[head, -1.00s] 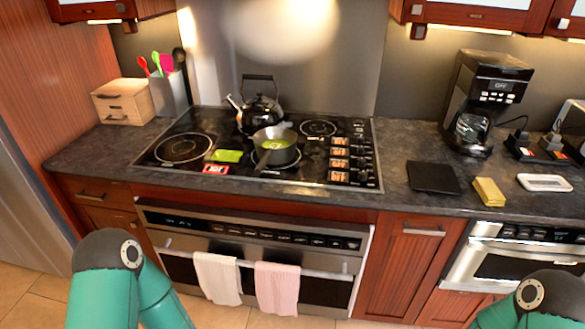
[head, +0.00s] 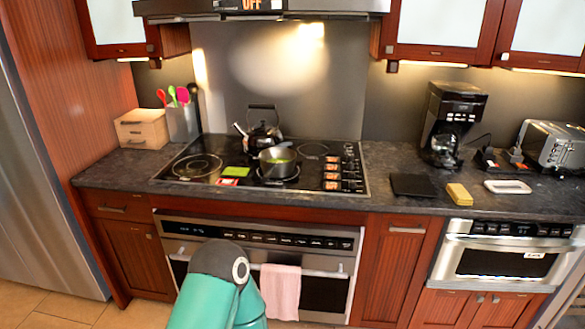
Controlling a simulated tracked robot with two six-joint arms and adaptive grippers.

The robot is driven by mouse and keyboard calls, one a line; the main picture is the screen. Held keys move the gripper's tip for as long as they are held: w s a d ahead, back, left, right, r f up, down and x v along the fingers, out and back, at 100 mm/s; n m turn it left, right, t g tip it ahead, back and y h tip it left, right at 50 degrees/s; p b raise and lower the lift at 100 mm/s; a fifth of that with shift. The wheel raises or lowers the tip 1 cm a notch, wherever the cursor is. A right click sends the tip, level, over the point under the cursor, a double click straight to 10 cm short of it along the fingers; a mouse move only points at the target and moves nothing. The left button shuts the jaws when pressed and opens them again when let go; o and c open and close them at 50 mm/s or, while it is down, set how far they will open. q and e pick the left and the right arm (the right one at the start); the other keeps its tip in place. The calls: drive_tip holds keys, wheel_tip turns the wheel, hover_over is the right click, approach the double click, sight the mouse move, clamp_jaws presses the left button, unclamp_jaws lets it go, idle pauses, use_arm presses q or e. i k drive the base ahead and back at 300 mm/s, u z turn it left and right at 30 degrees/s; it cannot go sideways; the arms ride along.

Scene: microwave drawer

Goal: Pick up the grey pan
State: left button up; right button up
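The grey pan (head: 277,167) sits on the black cooktop (head: 215,184), in front of the kettle. One teal arm link of mine rises at the bottom centre, well in front of and below the counter. Neither of my grippers shows in this view.
A black kettle (head: 262,130) stands just behind the pan. A black coffee maker (head: 453,125) and a toaster (head: 552,146) stand at right. A pink towel (head: 281,291) hangs on the oven handle.

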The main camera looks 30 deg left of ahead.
sight(284, 169)
drive_tip(key=z, duration=0.1)
drive_tip(key=i, duration=1.8)
drive_tip(key=u, duration=0.9)
drive_tip(key=k, duration=0.8)
drive_tip(key=u, duration=0.2)
drive_tip(key=i, duration=0.85)
drive_tip(key=z, duration=0.1)
